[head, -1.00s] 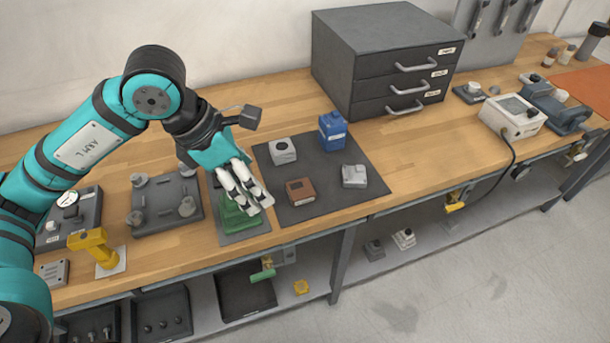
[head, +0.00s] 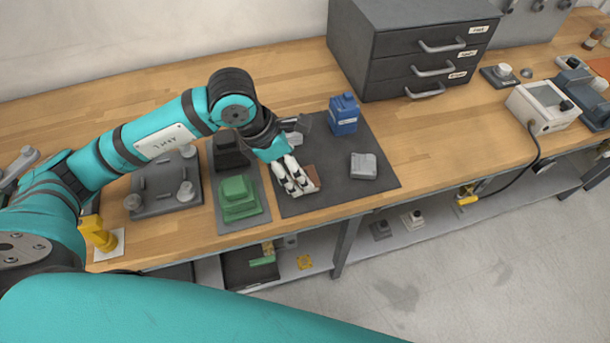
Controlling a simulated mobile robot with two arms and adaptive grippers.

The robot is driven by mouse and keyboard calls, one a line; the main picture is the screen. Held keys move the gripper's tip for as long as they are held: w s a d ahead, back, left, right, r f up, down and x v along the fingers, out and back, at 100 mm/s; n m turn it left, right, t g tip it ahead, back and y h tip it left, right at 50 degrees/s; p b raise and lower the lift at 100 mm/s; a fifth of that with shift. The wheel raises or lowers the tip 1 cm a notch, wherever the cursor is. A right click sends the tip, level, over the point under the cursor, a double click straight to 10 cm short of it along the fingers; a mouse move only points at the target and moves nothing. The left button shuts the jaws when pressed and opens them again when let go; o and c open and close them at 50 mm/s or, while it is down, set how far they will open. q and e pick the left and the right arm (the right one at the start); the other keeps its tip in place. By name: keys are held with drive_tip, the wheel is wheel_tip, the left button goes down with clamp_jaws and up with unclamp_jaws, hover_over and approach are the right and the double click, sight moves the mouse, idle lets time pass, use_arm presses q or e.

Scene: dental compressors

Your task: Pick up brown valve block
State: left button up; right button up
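The brown valve block (head: 312,174) lies on the dark mat (head: 372,190) on the workbench, partly hidden behind my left gripper. My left gripper (head: 298,188) is over the left part of the block, its white fingers pointing down toward it. Whether the fingers touch the block, and how far apart they are, I cannot tell. A teal arm link of mine crosses the bottom of the view; my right gripper does not show.
On the mat are a blue container (head: 343,115) and a light grey block (head: 364,166); another grey block is mostly hidden behind my wrist. A green block (head: 238,197) stands left of the mat. A drawer cabinet (head: 405,45) stands behind.

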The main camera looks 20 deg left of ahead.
use_arm(q)
drive_tip(key=shift+d+f, duration=0.15)
drive_tip(key=shift+f, duration=0.35)
drive_tip(key=shift+w+f+p, duration=0.2)
drive_tip(key=shift+f+p, duration=0.15)
drive_tip(key=x, duration=0.1)
drive_tip(key=p+x, duration=0.1)
drive_tip(key=x, duration=0.1)
drive_tip(key=shift+w+f, duration=0.25)
drive_tip(key=shift+w, duration=0.1)
drive_tip(key=shift+d+f, duration=0.15)
drive_tip(key=shift+f, duration=0.25)
drive_tip(key=c, duration=1.4)
drive_tip(key=shift+r, duration=0.1)
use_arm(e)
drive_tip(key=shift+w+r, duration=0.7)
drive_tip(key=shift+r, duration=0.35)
use_arm(q)
drive_tip(key=shift+w+r, duration=0.1)
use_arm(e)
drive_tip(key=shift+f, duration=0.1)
